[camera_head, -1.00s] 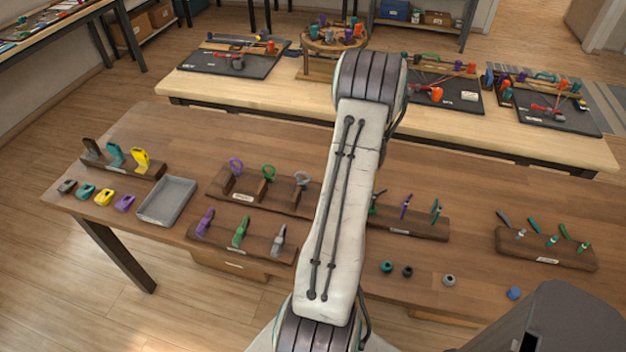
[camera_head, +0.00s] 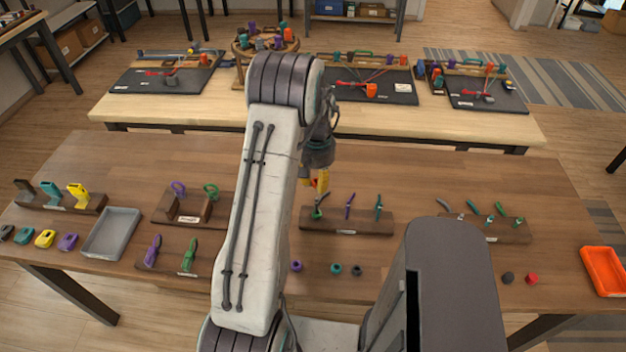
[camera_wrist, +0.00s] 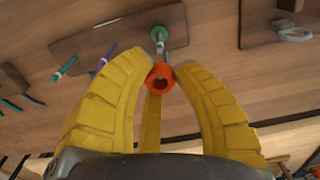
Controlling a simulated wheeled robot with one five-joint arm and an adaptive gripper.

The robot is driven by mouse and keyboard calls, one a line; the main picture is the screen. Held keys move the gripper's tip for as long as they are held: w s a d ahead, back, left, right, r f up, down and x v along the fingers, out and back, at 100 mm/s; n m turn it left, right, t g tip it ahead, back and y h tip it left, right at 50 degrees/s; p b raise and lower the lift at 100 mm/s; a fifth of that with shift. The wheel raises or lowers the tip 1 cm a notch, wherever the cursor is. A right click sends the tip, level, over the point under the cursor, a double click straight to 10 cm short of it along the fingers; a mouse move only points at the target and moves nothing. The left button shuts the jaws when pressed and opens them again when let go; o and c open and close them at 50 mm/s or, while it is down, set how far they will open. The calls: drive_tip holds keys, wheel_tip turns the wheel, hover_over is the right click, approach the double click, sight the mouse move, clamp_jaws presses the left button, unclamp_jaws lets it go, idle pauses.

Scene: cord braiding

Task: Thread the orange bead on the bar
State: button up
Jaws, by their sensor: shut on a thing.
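In the wrist view the orange bead (camera_wrist: 160,77) is a short ring with a dark hole, pinched between the tips of the yellow fingers of my gripper (camera_wrist: 159,76). In the head view my gripper (camera_head: 321,180) hangs over the wooden table, near the middle rack, partly hidden by my arm. The bead is too small to make out clearly there. Just beyond the bead in the wrist view is a green-ended tool (camera_wrist: 158,37) in a rack. I cannot tell which thing is the bar.
The middle rack (camera_head: 347,222) holds several upright tools. Loose beads, such as a teal one (camera_head: 336,269) and a red one (camera_head: 532,279), lie along the front edge. A grey tray (camera_head: 111,235) is left, an orange tray (camera_head: 604,270) right. Boards with cords (camera_head: 376,90) lie on the back table.

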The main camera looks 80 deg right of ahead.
sight(316, 199)
drive_tip(key=shift+f+b, duration=1.95)
drive_tip(key=shift+f, duration=1.05)
drive_tip(key=shift+o, duration=0.3)
clamp_jaws()
drive_tip(key=shift+d+n, duration=0.1)
drive_tip(key=shift+n, duration=0.8)
drive_tip(key=shift+b, duration=0.3)
drive_tip(key=shift+s+d+n, duration=0.15)
drive_tip(key=shift+n, duration=0.75)
